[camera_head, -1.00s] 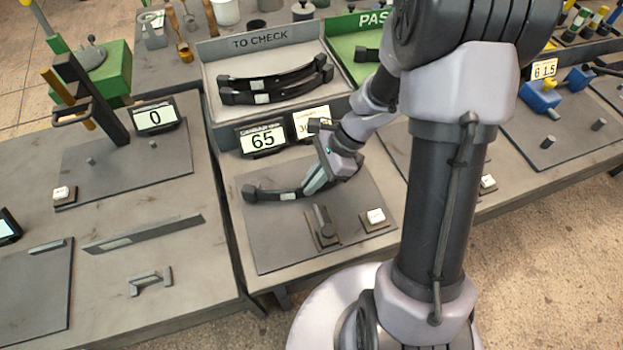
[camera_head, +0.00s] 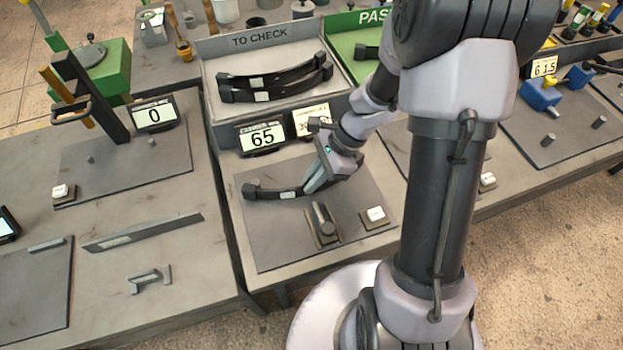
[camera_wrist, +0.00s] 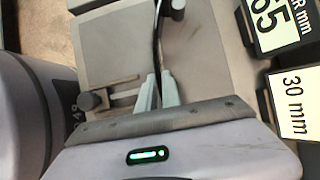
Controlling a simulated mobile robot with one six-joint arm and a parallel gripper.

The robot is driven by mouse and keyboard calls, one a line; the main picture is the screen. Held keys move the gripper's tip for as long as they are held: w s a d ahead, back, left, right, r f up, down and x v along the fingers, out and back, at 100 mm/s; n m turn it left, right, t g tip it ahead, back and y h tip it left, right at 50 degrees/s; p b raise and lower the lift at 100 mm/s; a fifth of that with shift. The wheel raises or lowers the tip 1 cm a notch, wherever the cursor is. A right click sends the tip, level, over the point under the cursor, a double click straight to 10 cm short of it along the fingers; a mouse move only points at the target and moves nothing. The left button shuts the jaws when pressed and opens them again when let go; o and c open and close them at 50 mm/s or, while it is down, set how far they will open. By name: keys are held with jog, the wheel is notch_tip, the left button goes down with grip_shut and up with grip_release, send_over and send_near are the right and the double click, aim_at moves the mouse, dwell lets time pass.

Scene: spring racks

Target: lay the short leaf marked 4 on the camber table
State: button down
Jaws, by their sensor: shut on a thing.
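A dark curved leaf with a small pale label (camera_head: 290,195) is over the grey plate of the camber table (camera_head: 280,245). The number on the label is too small to read. My gripper (camera_head: 312,184) is shut on the leaf near its right part; the gripper and wrist hide its right end. In the wrist view, the leaf (camera_wrist: 157,45) runs up from between my two fingers (camera_wrist: 158,92), seen edge on. I cannot tell whether it rests on the table or hangs just above it. The table's display (camera_head: 262,137) reads 65.
A lever block (camera_head: 324,232) and a white button (camera_head: 375,214) stand at the plate's front. Behind is the TO CHECK tray (camera_head: 215,105) with two dark leaves (camera_head: 275,83). A flat strip (camera_head: 145,232) lies on the left bench.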

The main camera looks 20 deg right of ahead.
jog(key=shift+w, duration=0.55)
dwell(0.6)
dwell(0.5)
jog(key=c, duration=2)
grip_release()
jog(key=shift+f, duration=0.1)
jog(key=o, duration=1)
jog(key=shift+o, duration=0.2)
notch_tip(320, 180, up, 8)
jog(key=p, duration=0.7)
